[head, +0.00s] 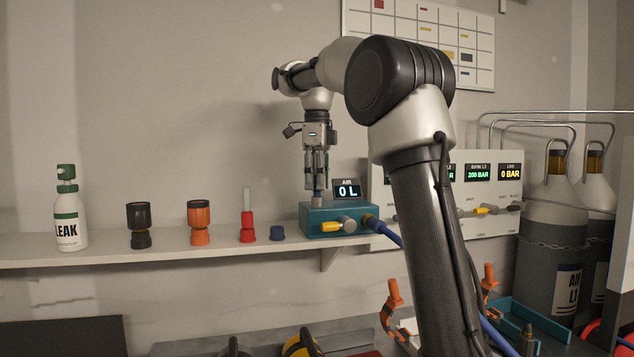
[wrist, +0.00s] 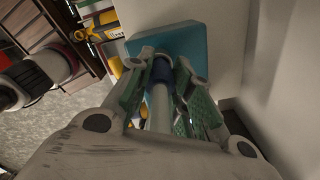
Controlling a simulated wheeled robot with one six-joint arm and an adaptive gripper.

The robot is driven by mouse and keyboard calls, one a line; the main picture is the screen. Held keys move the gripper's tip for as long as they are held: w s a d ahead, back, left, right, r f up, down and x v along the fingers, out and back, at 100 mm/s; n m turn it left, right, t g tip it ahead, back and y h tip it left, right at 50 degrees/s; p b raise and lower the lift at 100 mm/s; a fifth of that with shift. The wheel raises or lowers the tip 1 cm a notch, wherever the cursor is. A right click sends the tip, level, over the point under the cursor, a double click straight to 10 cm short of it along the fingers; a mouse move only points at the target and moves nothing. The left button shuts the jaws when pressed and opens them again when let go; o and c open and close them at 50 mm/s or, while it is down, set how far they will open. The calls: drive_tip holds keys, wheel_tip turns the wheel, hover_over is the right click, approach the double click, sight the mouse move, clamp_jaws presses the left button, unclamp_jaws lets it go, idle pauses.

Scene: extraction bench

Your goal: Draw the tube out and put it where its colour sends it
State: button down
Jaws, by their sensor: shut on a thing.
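My gripper (head: 317,178) points straight down over the teal box (head: 318,223) on the shelf. In the wrist view its fingers (wrist: 164,88) are shut on a pale tube (wrist: 158,108). The tube has a dark blue collar (wrist: 161,70) at its far end, against the teal box (wrist: 190,45). I cannot tell whether its end is still seated in the box. To the left stand a low blue holder (head: 277,233) with nothing standing in it and a red holder (head: 247,229) with a pale tube (head: 246,199) upright in it.
The AIR display (head: 347,190) reads 0 L. A yellow connector (head: 333,227) and blue hose (head: 385,231) are at the box.

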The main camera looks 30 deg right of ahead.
drive_tip(key=shift+r, duration=2.3)
drive_tip(key=a+f, duration=0.7)
drive_tip(key=a, duration=0.3)
drive_tip(key=shift+w+a+f, duration=0.2)
drive_tip(key=shift+w+a, duration=0.1)
idle(0.4)
drive_tip(key=shift+f, duration=2.5)
idle(0.7)
drive_tip(key=c, duration=1.2)
unclamp_jaws()
